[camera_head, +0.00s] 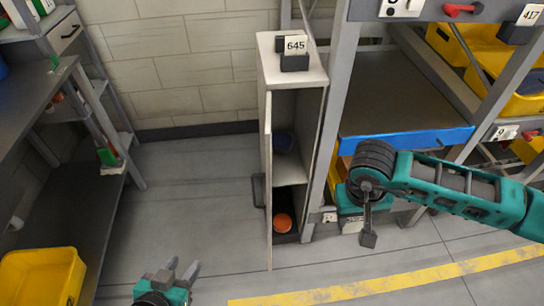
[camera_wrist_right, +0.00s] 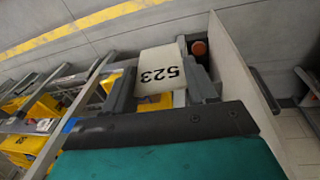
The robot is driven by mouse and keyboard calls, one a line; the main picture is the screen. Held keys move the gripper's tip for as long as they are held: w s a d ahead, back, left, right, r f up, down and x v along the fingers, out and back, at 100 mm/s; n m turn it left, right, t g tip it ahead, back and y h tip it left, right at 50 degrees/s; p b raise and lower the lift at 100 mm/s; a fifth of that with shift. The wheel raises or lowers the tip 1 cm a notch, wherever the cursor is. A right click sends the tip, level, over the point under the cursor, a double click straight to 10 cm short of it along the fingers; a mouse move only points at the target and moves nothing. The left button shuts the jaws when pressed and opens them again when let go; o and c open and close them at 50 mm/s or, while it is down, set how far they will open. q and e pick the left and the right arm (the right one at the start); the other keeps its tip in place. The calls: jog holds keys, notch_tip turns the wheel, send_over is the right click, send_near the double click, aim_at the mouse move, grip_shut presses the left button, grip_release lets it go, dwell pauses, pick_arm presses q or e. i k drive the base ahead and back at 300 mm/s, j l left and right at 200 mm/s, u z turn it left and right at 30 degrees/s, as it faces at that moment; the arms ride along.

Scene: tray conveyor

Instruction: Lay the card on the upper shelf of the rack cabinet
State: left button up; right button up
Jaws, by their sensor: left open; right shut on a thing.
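A pale card with "523" on it (camera_wrist_right: 160,62) is between the fingers of my right gripper (camera_wrist_right: 160,78) in the right wrist view. The narrow grey rack cabinet (camera_head: 292,62) stands at the centre of the head view, its door (camera_head: 267,180) open on the left. A dark blue object (camera_head: 284,142) sits on its upper shelf (camera_head: 291,171). An orange round object (camera_head: 283,223) is in the lower compartment. My right gripper is outside the cabinet, to its right. My left gripper (camera_head: 181,268) is open and empty, low over the floor.
A "645" label (camera_head: 296,43) stands on the cabinet top. A rack with a blue-edged shelf (camera_head: 405,138) and yellow bins (camera_head: 470,50) is close on the right. A workbench (camera_head: 35,80) and yellow bin (camera_head: 42,278) are at left. Floor left of the cabinet is clear.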

aim_at(286, 168)
jog(key=i+j, duration=0.1)
jog(key=j, duration=0.55)
jog(key=i+j, duration=0.1)
jog(key=j, duration=0.55)
